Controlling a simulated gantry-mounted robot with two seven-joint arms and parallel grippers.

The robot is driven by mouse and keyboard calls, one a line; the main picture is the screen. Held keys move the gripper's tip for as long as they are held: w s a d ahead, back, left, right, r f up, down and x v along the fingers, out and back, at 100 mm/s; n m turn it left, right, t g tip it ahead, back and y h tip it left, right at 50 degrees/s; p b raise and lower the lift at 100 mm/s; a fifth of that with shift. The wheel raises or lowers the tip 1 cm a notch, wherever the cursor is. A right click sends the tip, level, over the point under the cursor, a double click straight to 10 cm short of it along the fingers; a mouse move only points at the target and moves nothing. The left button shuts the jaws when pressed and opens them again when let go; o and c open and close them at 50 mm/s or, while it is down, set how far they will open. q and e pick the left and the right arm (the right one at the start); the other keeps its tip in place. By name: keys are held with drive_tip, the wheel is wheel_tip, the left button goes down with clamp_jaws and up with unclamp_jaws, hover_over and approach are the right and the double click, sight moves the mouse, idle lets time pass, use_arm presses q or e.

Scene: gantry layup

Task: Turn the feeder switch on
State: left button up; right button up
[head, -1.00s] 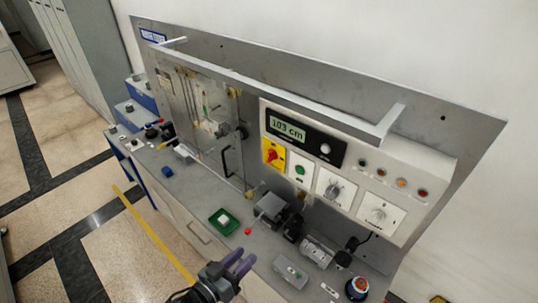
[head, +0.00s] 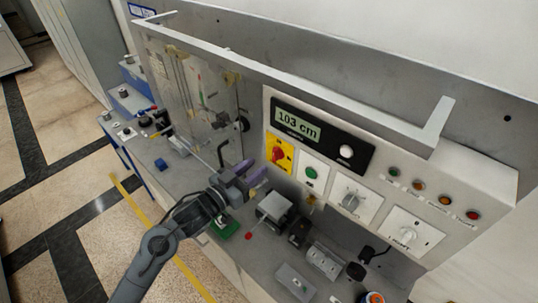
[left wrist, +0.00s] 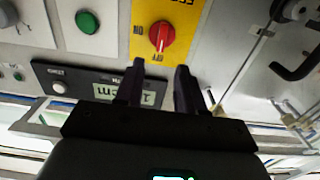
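The feeder switch is a red rotary knob (head: 278,154) on a yellow plate (head: 287,164) at the left end of the white control panel. In the left wrist view the red knob (left wrist: 162,35) shows upside down, with ON and OFF marks beside it on the yellow plate (left wrist: 186,14). My right gripper is not in view.
A green button (head: 311,174), grey dials (head: 351,202) and a display (head: 298,124) reading 103 cm share the panel. A grey rail (head: 300,88) juts out above it. A door with a black handle (head: 222,152) is to the left. Small devices crowd the bench below.

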sight(273, 153)
use_arm(q)
drive_tip(key=p+x, duration=0.1)
drive_tip(key=x, duration=0.5)
drive_tip(key=shift+w+d, duration=0.2)
drive_tip(key=shift+w, duration=0.05)
clamp_jaws()
